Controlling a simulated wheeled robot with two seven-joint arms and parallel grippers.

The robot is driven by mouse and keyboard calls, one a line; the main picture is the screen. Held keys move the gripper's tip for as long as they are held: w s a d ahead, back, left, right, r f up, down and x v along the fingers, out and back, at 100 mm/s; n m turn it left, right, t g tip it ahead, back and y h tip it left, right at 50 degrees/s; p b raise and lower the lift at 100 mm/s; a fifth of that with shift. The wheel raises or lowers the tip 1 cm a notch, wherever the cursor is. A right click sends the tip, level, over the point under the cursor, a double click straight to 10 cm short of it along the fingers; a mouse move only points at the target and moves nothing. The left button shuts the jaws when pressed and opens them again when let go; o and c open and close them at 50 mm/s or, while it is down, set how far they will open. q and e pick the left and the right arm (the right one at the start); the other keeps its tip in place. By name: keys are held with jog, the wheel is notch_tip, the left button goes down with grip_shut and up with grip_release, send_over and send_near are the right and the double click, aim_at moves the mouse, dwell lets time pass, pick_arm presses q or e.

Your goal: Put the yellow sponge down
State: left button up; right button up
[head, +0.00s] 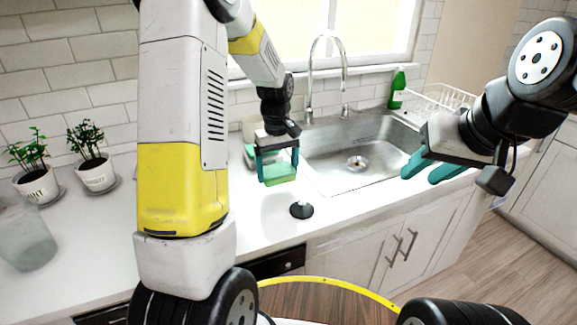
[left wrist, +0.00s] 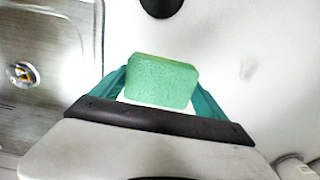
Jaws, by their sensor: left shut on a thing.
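My left gripper (head: 278,172) is shut on a sponge (head: 281,175), with its teal fingers on either side. The sponge looks green, with a thin yellowish edge in the left wrist view (left wrist: 163,82). It is over the white counter (head: 262,215), left of the sink; I cannot tell whether it touches the counter. The left gripper also shows in the left wrist view (left wrist: 160,95). My right gripper (head: 430,170) is open and empty, in front of the sink's right part.
A black stopper-like object (head: 302,210) stands on the counter in front of the sponge. The steel sink (head: 335,178) is to the right. A green bottle (head: 398,90) and dish rack (head: 450,97) are behind. Potted plants (head: 96,172) and a glass jar (head: 25,240) stand left.

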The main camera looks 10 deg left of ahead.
aim_at(279, 176)
pick_arm(q)
jog(key=shift+w+f, duration=0.1)
jog(key=shift+w, duration=0.5)
jog(key=shift+w+f, duration=0.15)
jog(key=shift+f, duration=0.75)
jog(key=shift+w+f, duration=0.15)
jog(key=shift+f, duration=0.7)
jog(key=shift+f, duration=0.15)
jog(key=o, duration=1.3)
